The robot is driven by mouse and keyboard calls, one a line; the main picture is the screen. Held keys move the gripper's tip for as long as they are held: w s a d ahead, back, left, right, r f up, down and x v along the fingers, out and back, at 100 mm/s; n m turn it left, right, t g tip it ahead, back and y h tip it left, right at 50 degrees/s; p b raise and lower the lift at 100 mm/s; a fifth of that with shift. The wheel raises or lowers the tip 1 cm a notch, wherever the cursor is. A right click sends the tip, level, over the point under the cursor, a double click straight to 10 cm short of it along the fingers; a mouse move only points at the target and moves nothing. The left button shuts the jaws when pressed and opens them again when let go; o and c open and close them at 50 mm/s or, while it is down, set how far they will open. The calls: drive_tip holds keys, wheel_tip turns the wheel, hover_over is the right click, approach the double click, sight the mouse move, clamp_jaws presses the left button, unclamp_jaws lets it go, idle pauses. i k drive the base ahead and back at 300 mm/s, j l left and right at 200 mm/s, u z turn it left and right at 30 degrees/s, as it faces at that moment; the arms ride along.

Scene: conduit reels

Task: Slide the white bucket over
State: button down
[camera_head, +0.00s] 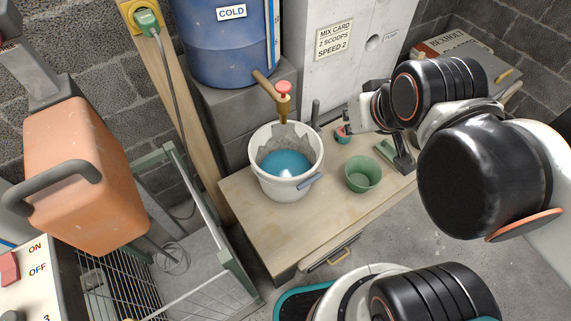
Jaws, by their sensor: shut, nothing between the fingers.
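The white bucket (269,180) stands upright on the wooden bench top (250,222), under a brass tap with a red knob (283,88). Blue liquid (285,163) shows inside it, and grey residue coats its inner wall. A blue-grey grip (309,181) sits at its right front. My arm reaches in from the right, and its wrist is behind and to the right of the bucket, apart from it in the picture. Nothing of mine visibly touches the bucket.
A green bowl (363,175) stands close to the bucket's right. A small red-and-teal item (343,134) and a green item (385,149) lie farther back. A blue barrel (222,45) stands behind. A wire cage (205,255) is at left. The front bench strip is clear.

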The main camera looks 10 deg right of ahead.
sight(288, 155)
drive_tip(key=k+j+u, duration=0.15)
drive_tip(key=k+u, duration=0.2)
drive_tip(key=k+j+u, duration=0.35)
drive_tip(key=i+l, duration=0.05)
drive_tip(key=l, duration=0.05)
